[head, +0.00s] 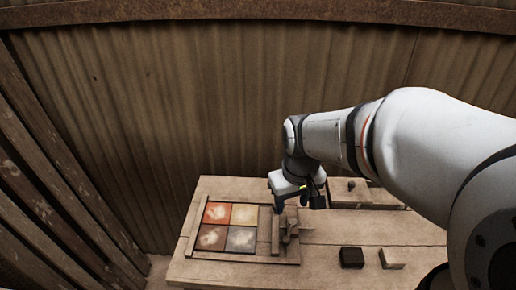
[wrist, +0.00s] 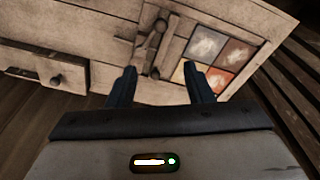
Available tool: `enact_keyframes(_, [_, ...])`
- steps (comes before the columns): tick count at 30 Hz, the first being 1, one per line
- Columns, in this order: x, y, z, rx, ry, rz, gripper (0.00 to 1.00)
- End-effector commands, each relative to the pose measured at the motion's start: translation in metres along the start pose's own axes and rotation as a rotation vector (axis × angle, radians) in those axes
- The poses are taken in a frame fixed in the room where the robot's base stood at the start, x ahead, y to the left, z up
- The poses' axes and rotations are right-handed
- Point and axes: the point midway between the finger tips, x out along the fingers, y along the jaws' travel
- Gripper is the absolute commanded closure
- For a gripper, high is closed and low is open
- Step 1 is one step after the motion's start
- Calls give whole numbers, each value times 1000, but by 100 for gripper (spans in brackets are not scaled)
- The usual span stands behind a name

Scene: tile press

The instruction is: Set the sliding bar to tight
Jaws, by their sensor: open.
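The sliding bar (head: 275,235) is a wooden strip on the wooden press frame (head: 240,258), at the right of the tiles in the head view. Several square tiles (head: 215,236) in orange, cream and grey lie in the frame, also seen in the wrist view (wrist: 206,46). A dark wooden lever or handle (wrist: 154,40) stands by the bar. My gripper (head: 279,206) is over the bar's far end in the head view. In the wrist view its dark fingers (wrist: 162,78) are apart, with the handle's near end between them in the picture. Contact cannot be told.
A black block (head: 351,257) and a wooden block (head: 391,258) sit on the table (head: 325,228) at the right. A wooden box with a knob (head: 362,193) stands at the back right, under my arm. A corrugated wall (head: 150,120) rises behind the table.

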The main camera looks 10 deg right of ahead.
Motion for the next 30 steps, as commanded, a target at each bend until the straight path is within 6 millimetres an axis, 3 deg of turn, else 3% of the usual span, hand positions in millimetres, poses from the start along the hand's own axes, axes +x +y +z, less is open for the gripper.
enact_keyframes(6, [38, 13, -66, -169, -71, -22, 53])
enact_keyframes(13, [88, 22, -111, -316, -121, -48, 53])
enact_keyframes(20, [115, 25, -127, -381, -140, -60, 53])
enact_keyframes(30, [160, 23, -121, -387, -145, -63, 53])
